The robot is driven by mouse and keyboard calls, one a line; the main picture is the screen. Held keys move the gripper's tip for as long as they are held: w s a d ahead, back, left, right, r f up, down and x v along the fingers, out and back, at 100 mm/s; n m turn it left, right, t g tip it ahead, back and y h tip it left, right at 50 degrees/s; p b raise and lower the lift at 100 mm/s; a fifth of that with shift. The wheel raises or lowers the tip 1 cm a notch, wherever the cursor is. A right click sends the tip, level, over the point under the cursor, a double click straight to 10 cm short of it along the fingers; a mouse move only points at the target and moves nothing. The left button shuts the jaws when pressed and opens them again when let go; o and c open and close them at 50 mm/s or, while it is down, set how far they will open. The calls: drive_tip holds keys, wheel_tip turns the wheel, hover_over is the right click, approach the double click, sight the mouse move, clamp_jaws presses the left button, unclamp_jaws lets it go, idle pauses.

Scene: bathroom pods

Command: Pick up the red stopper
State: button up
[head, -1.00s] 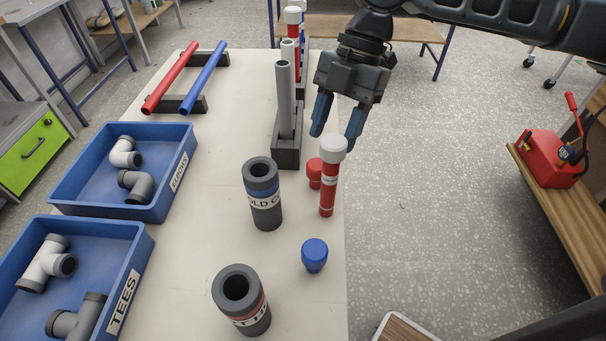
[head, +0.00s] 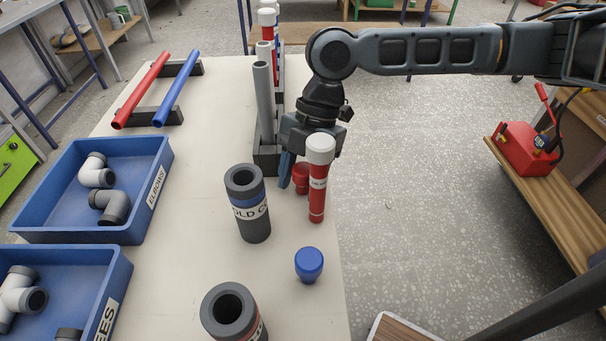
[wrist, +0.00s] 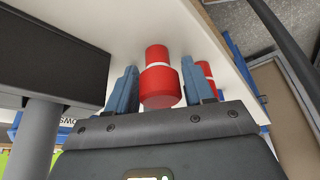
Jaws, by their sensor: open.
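The red stopper (head: 301,178) stands on the white table, partly hidden behind a red tube with a white cap (head: 318,180) in the head view. In the wrist view the red stopper (wrist: 160,78) lies between the two blue fingers of my gripper (wrist: 161,92), with a finger on each side. My gripper (head: 294,178) is low over the table at the stopper; its right finger is hidden behind the red tube in the head view. The fingers are open, and I cannot tell whether either touches the stopper. The red tube also shows beyond the right finger in the wrist view (wrist: 206,70).
A grey rack with upright pipes (head: 267,160) stands close left of my gripper. A "COLD" dark cylinder (head: 254,226), a second dark cylinder (head: 232,330) and a blue stopper (head: 309,266) are nearer. Blue bins (head: 150,212) are left. The table's right edge is close.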

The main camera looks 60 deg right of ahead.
drive_tip(key=shift+c, duration=0.4)
drive_tip(key=c, duration=0.7)
drive_tip(key=shift+o, duration=0.2)
